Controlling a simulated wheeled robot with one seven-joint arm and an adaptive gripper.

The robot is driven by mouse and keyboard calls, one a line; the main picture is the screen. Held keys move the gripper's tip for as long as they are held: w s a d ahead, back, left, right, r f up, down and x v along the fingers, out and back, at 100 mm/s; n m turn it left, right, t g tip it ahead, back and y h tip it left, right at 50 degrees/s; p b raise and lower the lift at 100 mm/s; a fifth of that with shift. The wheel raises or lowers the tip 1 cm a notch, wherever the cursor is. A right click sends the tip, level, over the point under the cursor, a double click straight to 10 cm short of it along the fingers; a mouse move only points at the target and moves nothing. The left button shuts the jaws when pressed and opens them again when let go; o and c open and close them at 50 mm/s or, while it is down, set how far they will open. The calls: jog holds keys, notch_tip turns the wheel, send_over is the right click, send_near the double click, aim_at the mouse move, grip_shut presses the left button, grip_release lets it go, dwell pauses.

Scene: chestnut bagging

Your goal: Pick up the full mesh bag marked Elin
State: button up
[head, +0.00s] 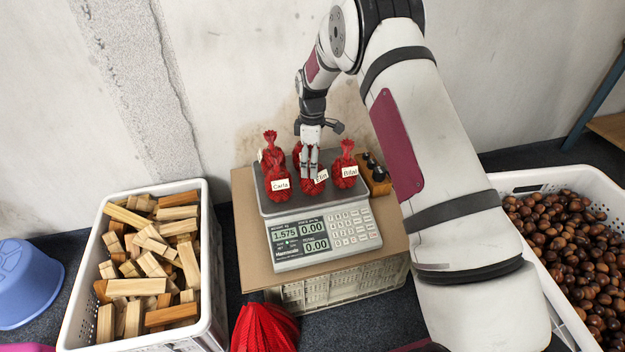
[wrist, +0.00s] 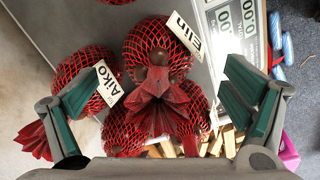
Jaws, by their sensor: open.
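The mesh bag marked Elin (head: 308,186) is red, stands on the scale's plate and is partly hidden by my gripper (head: 310,170) in the head view. In the wrist view the Elin bag (wrist: 150,42) is bulging with brown nuts, its white tag at upper right. A gathered red neck shows between my two open green-padded fingers (wrist: 160,100). The fingers are apart on both sides and hold nothing. The bag marked Aiko (wrist: 80,72) sits close by, near the left finger. More red mesh shows below the neck; I cannot tell which bag it belongs to.
Bags marked Carla (head: 277,177) and Bilal (head: 344,170) flank Elin on the scale (head: 330,238), which reads 1.575. A dark-knobbed wooden block (head: 374,178) stands at right. Crates of wood pieces (head: 212,260) and chestnuts (head: 490,178) stand either side. Red mesh (head: 262,328) lies in front.

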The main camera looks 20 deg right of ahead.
notch_tip(320, 180, down, 4)
jog(key=shift+w+r+b, duration=0.1)
jog(key=shift+b, duration=0.7)
jog(key=c, duration=1.6)
jog(key=shift+r, duration=0.15)
jog(key=shift+c, duration=0.2)
